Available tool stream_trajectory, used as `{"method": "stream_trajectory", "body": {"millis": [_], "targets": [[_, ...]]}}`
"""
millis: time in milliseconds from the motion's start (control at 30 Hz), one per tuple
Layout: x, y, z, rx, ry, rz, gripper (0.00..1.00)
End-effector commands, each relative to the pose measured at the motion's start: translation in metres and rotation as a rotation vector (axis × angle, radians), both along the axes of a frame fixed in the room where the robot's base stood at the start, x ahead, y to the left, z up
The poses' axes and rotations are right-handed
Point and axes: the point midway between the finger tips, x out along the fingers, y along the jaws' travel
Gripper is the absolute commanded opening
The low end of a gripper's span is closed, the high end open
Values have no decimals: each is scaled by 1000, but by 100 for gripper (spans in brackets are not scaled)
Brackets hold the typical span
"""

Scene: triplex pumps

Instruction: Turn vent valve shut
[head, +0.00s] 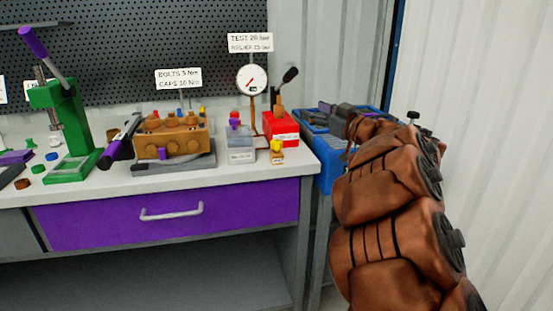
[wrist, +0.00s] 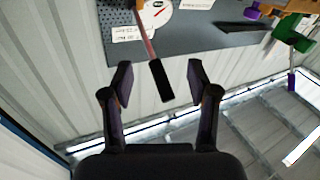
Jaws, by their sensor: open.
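No part is clearly marked as the vent valve. A red hand-pump box (head: 281,127) stands at the bench's right end, with a brass post and a black-gripped lever (head: 289,76) tilted up. A small yellow-topped part (head: 276,148) sits in front of it. My gripper (head: 336,112) is right of the box, above the blue crate. In the wrist view my gripper (wrist: 160,84) is open. The lever's black grip (wrist: 161,80) appears between its fingers in the picture; I cannot tell its distance, and no contact shows.
A gauge (head: 252,79) stands behind the box. A clear container (head: 240,145) with red and purple tops is left of it. The brass pump block (head: 172,137) and green press (head: 66,115) stand further left. A blue crate (head: 325,172) is beside the bench, near the wall.

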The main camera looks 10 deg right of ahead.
Motion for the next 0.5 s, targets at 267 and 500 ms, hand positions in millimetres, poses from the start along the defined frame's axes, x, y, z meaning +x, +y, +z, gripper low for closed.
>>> {"method": "stream_trajectory", "body": {"millis": [267,500], "targets": [[-20,39,-79,74,112,297,59],[-21,53,-90,93,138,355,59]]}}
